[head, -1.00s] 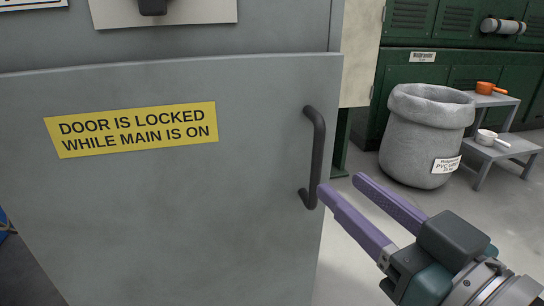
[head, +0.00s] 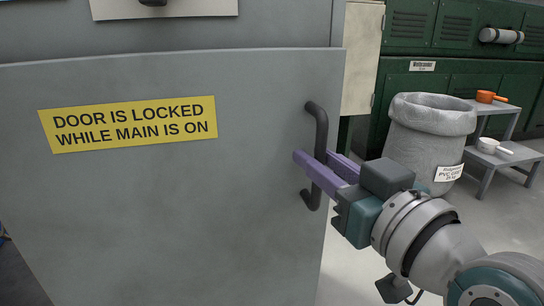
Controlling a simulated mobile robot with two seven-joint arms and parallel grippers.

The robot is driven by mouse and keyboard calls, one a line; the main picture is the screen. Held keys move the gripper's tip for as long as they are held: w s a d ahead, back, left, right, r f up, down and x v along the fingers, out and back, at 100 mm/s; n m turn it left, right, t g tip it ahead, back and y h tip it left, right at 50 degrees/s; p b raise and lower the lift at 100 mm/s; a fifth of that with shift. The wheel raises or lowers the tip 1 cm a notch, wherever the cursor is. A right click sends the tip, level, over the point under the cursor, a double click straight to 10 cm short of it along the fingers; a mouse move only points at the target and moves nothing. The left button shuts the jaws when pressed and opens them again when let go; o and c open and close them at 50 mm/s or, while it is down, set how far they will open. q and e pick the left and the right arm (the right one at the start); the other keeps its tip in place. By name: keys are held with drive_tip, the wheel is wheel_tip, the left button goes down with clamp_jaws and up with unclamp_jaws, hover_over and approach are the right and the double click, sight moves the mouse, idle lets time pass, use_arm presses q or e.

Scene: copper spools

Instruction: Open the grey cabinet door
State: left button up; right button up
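The grey cabinet door (head: 180,210) fills the left and middle of the head view and looks shut. A yellow sign (head: 130,124) on it reads that the door is locked while main is on. A dark upright bar handle (head: 318,124) stands near the door's right edge. My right gripper (head: 318,162) is at the handle's lower half. One purple finger crosses in front of the bar; the other shows just right of it, its tip seemingly hidden behind the bar. Whether the fingers press on the bar cannot be seen. My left gripper is out of view.
A grey bin (head: 428,128) stands on the floor to the right, before green lockers (head: 440,80). A stepped stand (head: 512,155) beside it holds an orange pan (head: 486,97) and a white pan (head: 488,145). A dark fitting (head: 152,2) shows above the door.

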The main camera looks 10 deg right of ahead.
clamp_jaws()
idle(1.0)
